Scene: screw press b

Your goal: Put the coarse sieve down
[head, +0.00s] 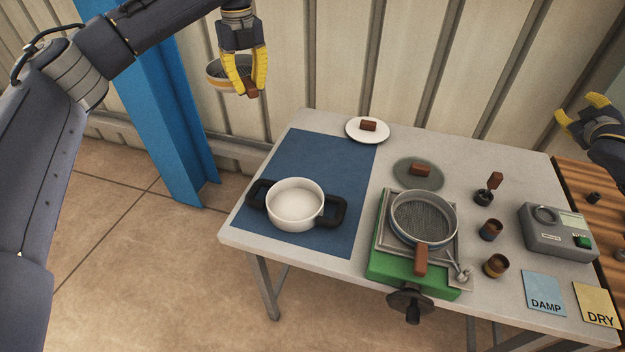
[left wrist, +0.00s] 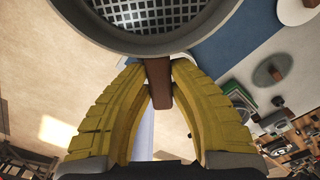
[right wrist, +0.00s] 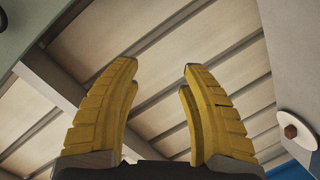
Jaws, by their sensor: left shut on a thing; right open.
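The coarse sieve (head: 216,78) is a round pan with a wide mesh bottom and a brown handle. My left gripper (head: 247,88) is shut on that handle and holds the sieve in the air, beyond the table's far left corner. In the left wrist view the sieve (left wrist: 155,40) fills the top, with its handle between the yellow fingers (left wrist: 159,80). A second sieve (head: 422,214) with finer-looking mesh sits on the green press (head: 385,262). My right gripper (head: 580,110) is open and empty above the far right; its spread fingers also show in the right wrist view (right wrist: 160,75).
A white pot (head: 296,203) with black handles stands on the blue mat (head: 300,155). A plate (head: 355,136) and a grey disc (head: 404,180) each bear a brown piece. Small cups (head: 495,265), a grey device (head: 556,240) and DAMP and DRY cards (head: 545,290) fill the right. The far mat is clear.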

